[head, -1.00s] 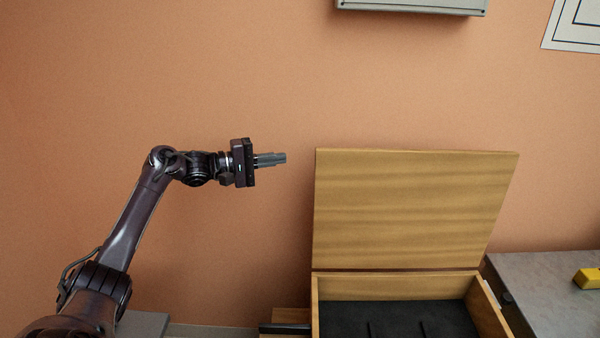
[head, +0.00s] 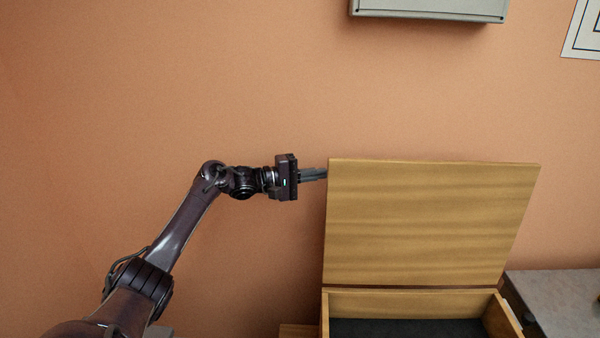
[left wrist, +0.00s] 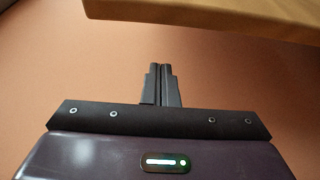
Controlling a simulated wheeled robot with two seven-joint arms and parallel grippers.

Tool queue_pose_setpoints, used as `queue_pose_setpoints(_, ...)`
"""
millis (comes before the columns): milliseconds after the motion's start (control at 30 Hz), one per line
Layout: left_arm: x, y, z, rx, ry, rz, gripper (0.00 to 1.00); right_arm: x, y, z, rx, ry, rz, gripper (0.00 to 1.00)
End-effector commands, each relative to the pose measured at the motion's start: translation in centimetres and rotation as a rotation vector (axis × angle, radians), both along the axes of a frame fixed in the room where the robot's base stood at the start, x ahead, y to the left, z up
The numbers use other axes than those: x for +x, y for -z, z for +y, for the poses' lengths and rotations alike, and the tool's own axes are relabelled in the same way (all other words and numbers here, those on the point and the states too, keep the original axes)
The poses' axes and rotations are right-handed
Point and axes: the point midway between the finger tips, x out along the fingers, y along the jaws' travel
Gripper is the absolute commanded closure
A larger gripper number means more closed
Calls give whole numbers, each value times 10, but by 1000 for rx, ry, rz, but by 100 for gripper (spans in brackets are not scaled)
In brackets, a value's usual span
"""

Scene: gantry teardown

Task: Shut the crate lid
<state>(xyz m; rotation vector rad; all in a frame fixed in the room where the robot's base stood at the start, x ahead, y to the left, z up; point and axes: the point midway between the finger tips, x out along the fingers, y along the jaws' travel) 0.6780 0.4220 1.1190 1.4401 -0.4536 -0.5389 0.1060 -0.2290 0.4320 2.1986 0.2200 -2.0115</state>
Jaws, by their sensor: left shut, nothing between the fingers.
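The wooden crate (head: 410,301) stands at the lower right of the head view, with a dark lining inside. Its lid (head: 430,222) is open and stands roughly upright at the back. My left gripper (head: 325,174) is shut and empty, its fingers pointing right. The fingertips are at the lid's upper left edge in the head view; I cannot tell whether they touch it. In the left wrist view the shut fingers (left wrist: 160,72) show against the wall, and the lid's wooden edge (left wrist: 215,14) crosses the top. My right gripper is not in view.
An orange wall (head: 180,80) is behind everything. A grey box (head: 430,9) hangs on it above the lid. A grey surface (head: 565,300) lies right of the crate. The space left of the lid holds only my left arm.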

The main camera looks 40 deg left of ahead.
Motion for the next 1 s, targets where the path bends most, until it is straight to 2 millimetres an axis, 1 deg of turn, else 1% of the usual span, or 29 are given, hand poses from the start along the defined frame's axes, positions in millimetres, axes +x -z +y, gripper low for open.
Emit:
queue_pose_setpoints(33,6,-3,-5,-1,1,-2,100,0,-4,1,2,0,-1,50)
queue_pose_setpoints(100,13,-2,-10,-1,1,-1,100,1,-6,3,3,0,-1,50)
queue_pose_setpoints(400,-9,-3,-22,2,1,2,100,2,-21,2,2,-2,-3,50)
queue_pose_setpoints(600,-20,-4,-29,1,0,0,100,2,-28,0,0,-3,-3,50)
queue_pose_setpoints(1000,-22,-3,-30,1,-1,-1,100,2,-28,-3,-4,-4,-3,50)
